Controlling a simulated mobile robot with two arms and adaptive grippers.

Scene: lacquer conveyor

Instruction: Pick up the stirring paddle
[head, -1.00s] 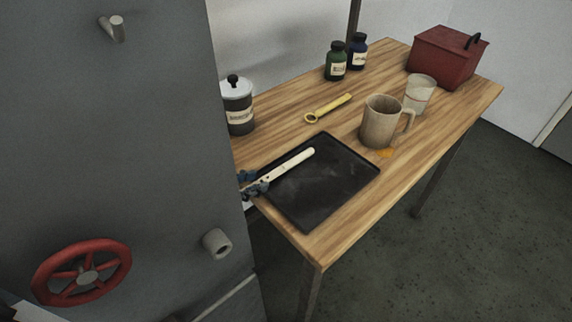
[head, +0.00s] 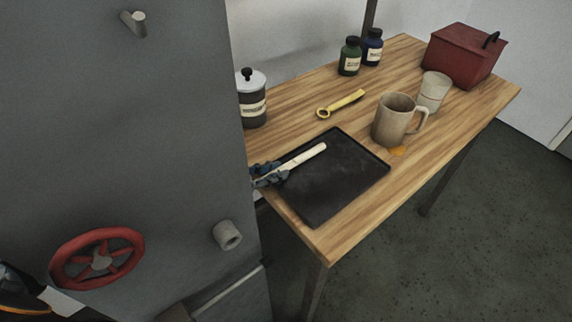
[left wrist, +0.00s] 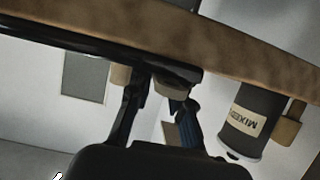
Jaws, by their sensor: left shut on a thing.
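The stirring paddle is the pale, cream-coloured stick (head: 308,155) lying across the left part of a black tray (head: 345,185) on the wooden table. Its rounded end points up and to the right in the head view. My left gripper (head: 268,175) is at the paddle's lower-left end, by the table's left edge, with its fingers shut on it. I cannot tell whether the paddle touches the tray. In the left wrist view both dark fingers (left wrist: 160,98) show, with a brownish end between them.
A grey cabinet with a red handwheel (head: 97,260) stands close on the left. The table (head: 345,232) also holds a lidded jar (head: 252,106), a yellow tool (head: 341,103), a mug (head: 393,122), a cup (head: 434,92), two bottles (head: 350,58) and a red box (head: 464,58).

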